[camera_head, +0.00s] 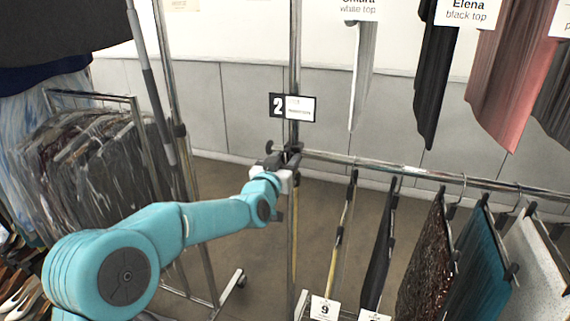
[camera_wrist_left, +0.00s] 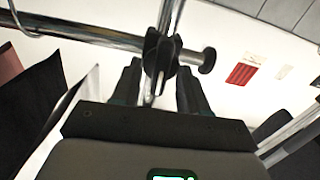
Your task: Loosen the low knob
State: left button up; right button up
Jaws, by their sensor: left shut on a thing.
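The low knob (camera_wrist_left: 161,58) is a dark lobed piece where the crossrail meets the upright post. It sits between the two fingers of my left gripper (camera_wrist_left: 160,88) in the left wrist view. In the head view my left gripper (camera_head: 283,162) reaches from the left to the chrome upright post (camera_head: 294,60) and is shut on the knob at the rail joint, just below the sign marked 2. Gripper and joint mostly hide the knob there. My right gripper is not in view.
The crossrail (camera_head: 400,170) runs right from the joint, with several garments hanging from it. Tagged garments hang higher at the upper right. A rack of plastic-covered clothes (camera_head: 90,160) stands at left. A round rail end (camera_wrist_left: 208,60) sticks out beside the joint.

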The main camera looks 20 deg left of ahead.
pick_arm(q)
jog(key=n+b, duration=0.5)
jog(key=b, duration=0.2)
jog(key=shift+a+f+n, duration=0.15)
jog(key=shift+f+n, duration=0.15)
jog(key=shift+n, duration=0.1)
jog(key=n+b, duration=0.3)
jog(key=n, duration=0.1)
jog(key=shift+a+n, duration=0.1)
jog(key=shift+n, duration=0.2)
jog(key=n+b, duration=0.2)
jog(key=n, duration=0.1)
jog(key=shift+n+b, duration=0.6)
jog(key=shift+n, duration=1.4)
jog(key=o, duration=1)
